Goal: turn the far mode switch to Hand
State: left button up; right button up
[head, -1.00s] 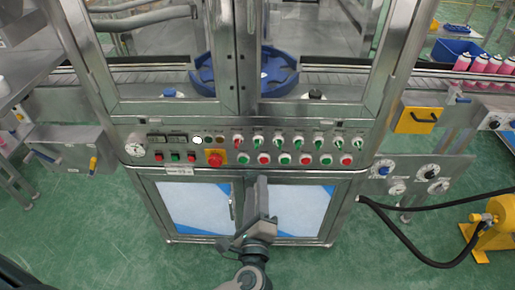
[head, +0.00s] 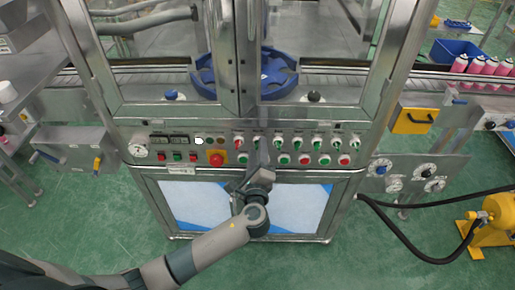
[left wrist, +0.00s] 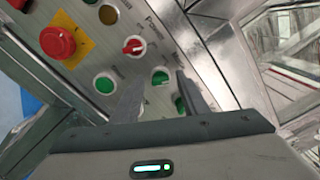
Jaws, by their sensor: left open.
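A row of small mode switches runs along the top of the control panel (head: 190,150). A red-handled switch (head: 238,143) is at the row's left end, and it also shows in the left wrist view (left wrist: 134,46). Green-handled switches (head: 319,143) continue to the right. I cannot tell which is the far one; labels are too small to read. My left gripper (head: 263,147) is in front of the panel, covering the second switch in the head view. In the left wrist view its open fingers straddle a green switch (left wrist: 160,77) with nothing visibly held. My right gripper is not in view.
A red emergency stop on a yellow plate (head: 216,158) sits left of the switches. Red and green push buttons (head: 325,160) line up below them. Glass doors in metal frames (head: 241,60) stand above the panel. A gauge plate (head: 415,172) is at the right.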

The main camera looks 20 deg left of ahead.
pick_arm(q)
jog(key=shift+w, duration=0.25)
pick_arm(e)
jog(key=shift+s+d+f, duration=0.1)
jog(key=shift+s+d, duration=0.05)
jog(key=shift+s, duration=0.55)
pick_arm(q)
jog(key=shift+c, duration=0.3)
grip_shut()
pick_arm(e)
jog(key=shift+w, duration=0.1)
